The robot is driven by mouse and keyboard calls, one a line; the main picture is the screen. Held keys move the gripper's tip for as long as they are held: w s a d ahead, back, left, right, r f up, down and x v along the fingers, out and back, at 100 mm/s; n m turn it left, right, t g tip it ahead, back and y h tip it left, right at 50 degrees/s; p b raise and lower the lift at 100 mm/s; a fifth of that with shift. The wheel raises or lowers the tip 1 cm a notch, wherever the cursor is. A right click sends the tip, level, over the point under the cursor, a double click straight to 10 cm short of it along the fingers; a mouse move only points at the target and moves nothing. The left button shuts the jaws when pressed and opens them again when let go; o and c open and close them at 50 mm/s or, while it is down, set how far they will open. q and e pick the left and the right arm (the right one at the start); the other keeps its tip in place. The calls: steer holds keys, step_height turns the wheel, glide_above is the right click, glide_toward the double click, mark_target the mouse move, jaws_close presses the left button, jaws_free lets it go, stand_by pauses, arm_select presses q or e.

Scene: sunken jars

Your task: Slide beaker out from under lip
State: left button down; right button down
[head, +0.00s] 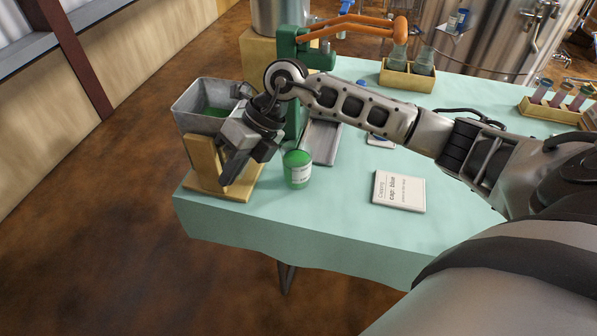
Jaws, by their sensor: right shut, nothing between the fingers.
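My right gripper (229,182) is shut and empty. It points down over the wooden stand at the table's left corner, in front of the grey metal bin. Two clear glass vessels, one at the left (398,60) and one at the right (424,62), sit in a wooden holder at the back. I cannot tell which vessel is the beaker, and no lip over one shows clearly. My left gripper is not in view.
The metal bin (190,112) with something green inside rests on the wooden stand (205,165). A green press (287,48) with an orange handle stands behind my arm. A printed card (399,192) lies mid-table. A tube rack (549,109) is at right. The front table area is clear.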

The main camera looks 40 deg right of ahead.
mark_target(299, 165)
steer(key=w+d+m+g+h, duration=0.15)
steer(key=d+h, duration=0.55)
steer(key=d, duration=0.8)
steer(key=shift+t, duration=0.25)
steer(key=f, duration=0.9)
steer(key=shift+s+d+f+p, duration=0.1)
steer(key=shift+d+p, duration=0.15)
steer(key=shift+p, duration=0.15)
